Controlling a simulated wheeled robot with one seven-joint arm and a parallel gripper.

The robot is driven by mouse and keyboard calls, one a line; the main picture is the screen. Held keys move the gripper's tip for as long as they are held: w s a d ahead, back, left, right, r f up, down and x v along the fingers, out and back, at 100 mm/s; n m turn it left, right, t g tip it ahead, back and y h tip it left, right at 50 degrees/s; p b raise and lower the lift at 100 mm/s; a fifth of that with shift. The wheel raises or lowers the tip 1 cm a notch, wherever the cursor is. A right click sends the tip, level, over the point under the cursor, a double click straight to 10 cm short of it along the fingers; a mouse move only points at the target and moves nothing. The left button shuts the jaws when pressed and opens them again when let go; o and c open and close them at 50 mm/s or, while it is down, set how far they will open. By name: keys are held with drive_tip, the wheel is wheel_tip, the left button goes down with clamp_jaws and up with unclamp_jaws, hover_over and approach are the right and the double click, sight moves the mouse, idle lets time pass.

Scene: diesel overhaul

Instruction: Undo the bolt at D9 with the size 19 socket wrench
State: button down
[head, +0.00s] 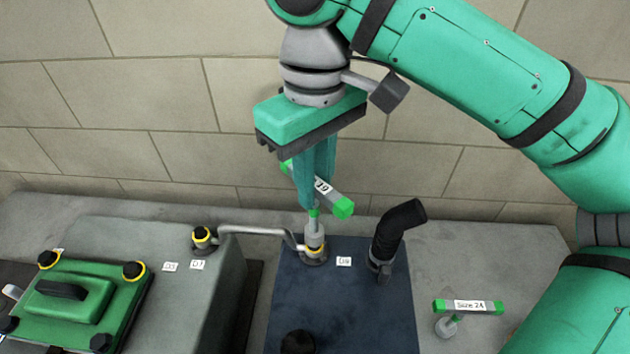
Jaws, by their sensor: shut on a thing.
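My gripper (316,188) points down and is shut on the size 19 socket wrench (326,190), a grey bar with green ends and a "19" label. The wrench's grey socket (315,236) points down over the yellow-ringed fitting at the right end of a bent grey pipe. The label D9 (344,261) lies just right of that fitting, on the dark blue block. The bolt itself is hidden under the socket; I cannot tell how fully the socket sits on it.
A black hose stub (399,228) rises close to the right. The size 24 wrench (468,307) stands farther right. The grey pipe (258,231) runs left to another yellow-ringed bolt (202,236). A green cover (75,307) with several bolts is at far left. A tiled wall stands behind.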

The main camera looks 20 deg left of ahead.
drive_tip(key=m, duration=0.5)
drive_tip(key=shift+m, duration=0.4)
drive_tip(key=m, duration=1)
drive_tip(key=shift+m, duration=0.4)
drive_tip(key=m, duration=0.4)
drive_tip(key=shift+s+a+m, duration=0.1)
drive_tip(key=shift+m, duration=0.3)
drive_tip(key=shift+f, duration=0.1)
